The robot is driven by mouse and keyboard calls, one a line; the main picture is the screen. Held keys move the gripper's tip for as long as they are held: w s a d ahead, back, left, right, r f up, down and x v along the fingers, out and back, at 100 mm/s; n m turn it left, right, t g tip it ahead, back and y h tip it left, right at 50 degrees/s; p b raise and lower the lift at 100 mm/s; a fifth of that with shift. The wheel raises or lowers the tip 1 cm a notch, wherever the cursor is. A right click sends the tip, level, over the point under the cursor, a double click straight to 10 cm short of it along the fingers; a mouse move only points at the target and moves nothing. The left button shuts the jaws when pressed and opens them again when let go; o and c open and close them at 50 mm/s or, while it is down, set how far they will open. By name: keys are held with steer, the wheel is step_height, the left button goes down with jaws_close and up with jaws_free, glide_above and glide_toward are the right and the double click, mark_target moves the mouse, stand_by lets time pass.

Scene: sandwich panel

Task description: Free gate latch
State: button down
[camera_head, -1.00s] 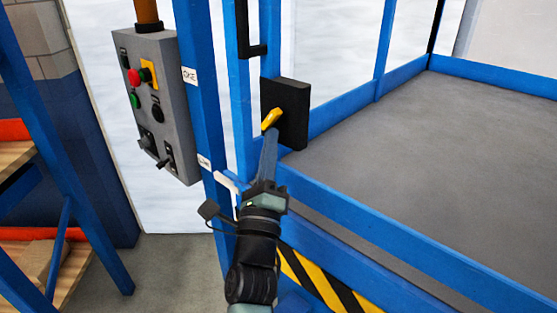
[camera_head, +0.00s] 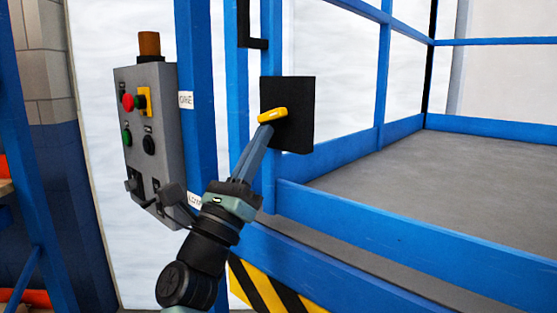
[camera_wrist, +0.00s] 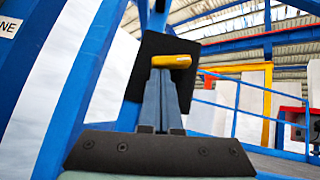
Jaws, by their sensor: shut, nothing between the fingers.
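The gate latch is a yellow handle (camera_head: 273,115) on a black square plate (camera_head: 299,128), fixed to a blue post of the gate. The handle lies close to level, with its right end slightly higher. My gripper (camera_head: 265,132) is shut, its blue-grey fingers pointing up to the handle's left part from just below. In the wrist view the shut fingertips (camera_wrist: 161,74) meet the underside of the yellow handle (camera_wrist: 171,62), in front of the black plate (camera_wrist: 148,55). Nothing shows between the fingers. Whether the tips press on the handle or only overlap it, I cannot tell.
A grey control box (camera_head: 150,135) with buttons and switches hangs left of the gate, close to my wrist. Blue rails (camera_head: 350,225) and a grey platform floor (camera_head: 440,165) lie to the right. A black handle (camera_head: 248,30) is above the plate.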

steer(key=s+a+f+b, duration=0.1)
steer(key=s+f+b, duration=0.1)
steer(key=f, duration=0.3)
steer(key=s+a+f+m+h+b, duration=0.1)
steer(key=s+a+f+b, duration=0.1)
steer(key=s+f, duration=0.2)
steer(key=shift+s+a+f+g, duration=0.25)
steer(key=shift+f+g, duration=0.15)
steer(key=shift+f, duration=0.55)
